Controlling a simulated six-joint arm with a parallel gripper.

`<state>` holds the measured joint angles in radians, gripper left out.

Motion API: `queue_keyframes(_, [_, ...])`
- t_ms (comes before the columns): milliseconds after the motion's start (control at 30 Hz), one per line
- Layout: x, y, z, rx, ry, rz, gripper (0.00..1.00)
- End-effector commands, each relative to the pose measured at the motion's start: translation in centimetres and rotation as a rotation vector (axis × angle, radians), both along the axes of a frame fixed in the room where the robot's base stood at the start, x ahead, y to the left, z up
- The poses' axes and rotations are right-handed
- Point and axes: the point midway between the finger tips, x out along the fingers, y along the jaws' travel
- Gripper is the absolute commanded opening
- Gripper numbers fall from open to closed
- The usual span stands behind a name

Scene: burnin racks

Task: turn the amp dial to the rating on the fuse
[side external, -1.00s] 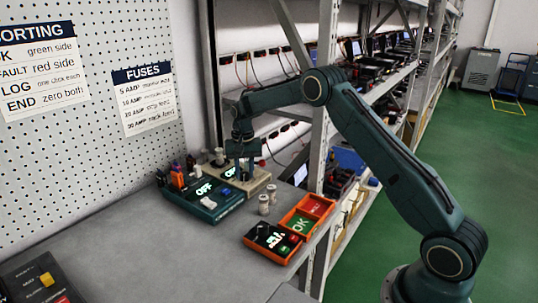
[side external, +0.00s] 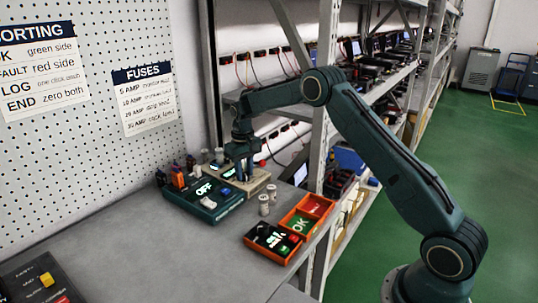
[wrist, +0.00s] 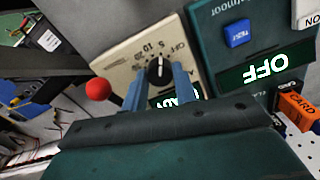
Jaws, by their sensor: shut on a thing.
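The amp dial (wrist: 158,72) is a black knob with a white mark on a beige box (wrist: 128,58), ringed by OFF and numbers including 5, 10 and 20. Its mark points roughly up in the wrist view. My gripper (wrist: 160,80) has its blue fingers on either side of the knob, shut on it. The box's green display (wrist: 175,97) is partly hidden by a finger. In the side view my gripper (side external: 243,168) reaches down onto the beige box (side external: 256,182). Two pale cylinders, likely fuses, stand in front: one (side external: 264,205), another (side external: 271,192). Their ratings are unreadable.
A teal tester (side external: 203,201) reading OFF adjoins the beige box. A red ball (wrist: 98,89) is close to my left finger in the wrist view. An orange tray (side external: 306,214) and orange-edged device (side external: 272,242) stand right.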

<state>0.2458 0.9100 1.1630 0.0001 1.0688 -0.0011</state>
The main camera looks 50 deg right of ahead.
Motion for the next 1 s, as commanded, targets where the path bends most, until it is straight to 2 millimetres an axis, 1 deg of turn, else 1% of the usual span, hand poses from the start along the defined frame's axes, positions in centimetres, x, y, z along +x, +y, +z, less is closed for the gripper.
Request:
queue_keyframes(700, [-0.02, -0.01, 0.05, 0.0, 0.001, 0.677, 0.05])
queue_keyframes(1000, [-0.02, -0.01, 0.06, 0.0, 0.0, 0.909, 0.05])
